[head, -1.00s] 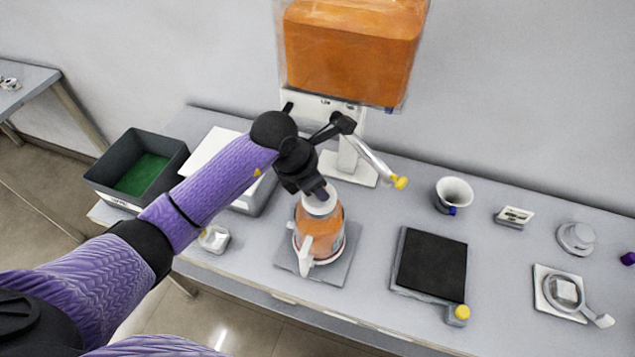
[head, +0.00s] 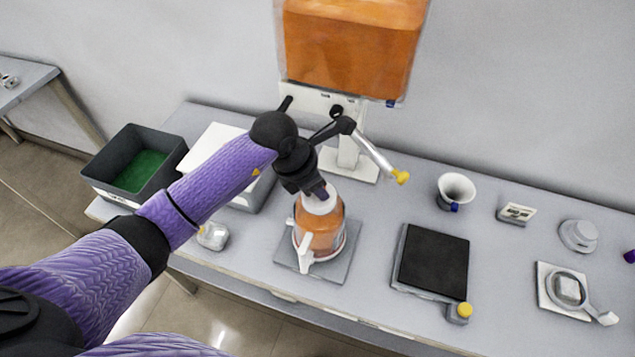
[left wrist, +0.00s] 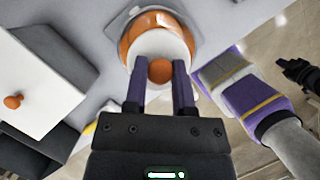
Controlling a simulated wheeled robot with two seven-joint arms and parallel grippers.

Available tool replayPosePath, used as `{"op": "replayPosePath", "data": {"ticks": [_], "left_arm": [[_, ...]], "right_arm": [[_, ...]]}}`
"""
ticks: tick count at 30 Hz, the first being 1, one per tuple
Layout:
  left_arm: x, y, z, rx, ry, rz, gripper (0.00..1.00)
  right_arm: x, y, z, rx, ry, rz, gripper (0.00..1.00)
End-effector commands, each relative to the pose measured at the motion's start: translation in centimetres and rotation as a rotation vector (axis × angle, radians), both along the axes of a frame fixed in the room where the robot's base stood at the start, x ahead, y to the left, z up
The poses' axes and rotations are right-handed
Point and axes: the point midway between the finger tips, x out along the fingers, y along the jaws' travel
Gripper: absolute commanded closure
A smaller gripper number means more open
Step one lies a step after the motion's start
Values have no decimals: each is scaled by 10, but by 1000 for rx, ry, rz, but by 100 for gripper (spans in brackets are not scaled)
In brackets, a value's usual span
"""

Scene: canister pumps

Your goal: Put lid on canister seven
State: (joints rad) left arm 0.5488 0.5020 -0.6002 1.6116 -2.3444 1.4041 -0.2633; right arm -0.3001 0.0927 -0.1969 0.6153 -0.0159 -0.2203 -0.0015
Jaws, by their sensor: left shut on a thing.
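The orange-filled canister (head: 320,238) stands upright on a grey square plate (head: 342,262), with a white spout at its front. A white lid (head: 319,203) is at its mouth, directly below my left gripper (head: 317,188). In the left wrist view, the round white lid (left wrist: 158,45) covers the middle of the orange canister top (left wrist: 131,28). My left gripper (left wrist: 160,80) is shut on the lid's orange-brown knob (left wrist: 160,70), one purple finger on each side. I cannot tell whether the lid is fully seated. No number on the canister is readable.
Behind stands a dispenser with an orange tank (head: 350,50) and a yellow-tipped arm (head: 375,155). A black-topped scale (head: 432,262), white funnel cup (head: 455,191) and grey bin (head: 108,170) are around. In the left wrist view, a dark claw-like part (left wrist: 300,75) shows at right.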

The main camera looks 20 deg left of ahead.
Motion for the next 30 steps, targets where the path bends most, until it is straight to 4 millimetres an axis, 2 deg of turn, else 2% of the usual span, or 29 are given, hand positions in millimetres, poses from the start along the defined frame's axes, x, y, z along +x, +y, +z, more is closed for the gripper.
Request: {"op": "replayPosePath", "data": {"ticks": [12, 13, 18, 23, 27, 30], "left_arm": [[0, -1, 0, -1, 1, 0, 100], [0, -1, 0, -1, 1, 0, 62], [0, -1, 0, -1, 1, 0, 27], [0, -1, 0, 0, 0, 0, 27], [0, -1, 0, 0, 0, 0, 0], [0, 0, 0, 0, 0, 0, 0]], "right_arm": [[0, 0, 0, 0, 1, 0, 100], [0, 0, 0, 0, 1, 0, 100], [0, 0, 0, 0, 1, 0, 100], [0, 0, 0, 0, 1, 0, 100], [0, 0, 0, 0, 0, 0, 100], [0, 0, 0, 0, 0, 0, 100]]}}
